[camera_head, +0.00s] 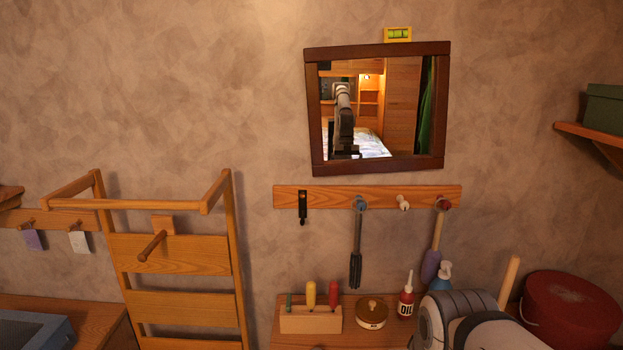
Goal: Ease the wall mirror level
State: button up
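The wall mirror (380,165) hangs on the back wall, right of centre, in a dark wooden frame. It looks slightly tilted, its right side a little higher than its left compared with the peg rail below. A small yellow spirit level (397,34) with a green vial sits at its top edge, right of the middle; the bubble is too small to read. The glass reflects part of a robot, a bed and wooden cabinets. Part of my arm shows at the bottom right, well below the mirror. My gripper is not directly in view, and nothing touches the mirror.
A wooden peg rail (330,196) with hanging tools runs just below the mirror. Under it, a shelf holds a tool block (310,319), a round tin (371,313) and an oil bottle (406,302). A wooden rack (175,256) stands left. Wall beside the mirror is clear.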

aim_at(373, 108)
jog(key=z, duration=2.15)
jog(key=k, duration=1.35)
jog(key=u, duration=0.45)
jog(key=i, duration=1)
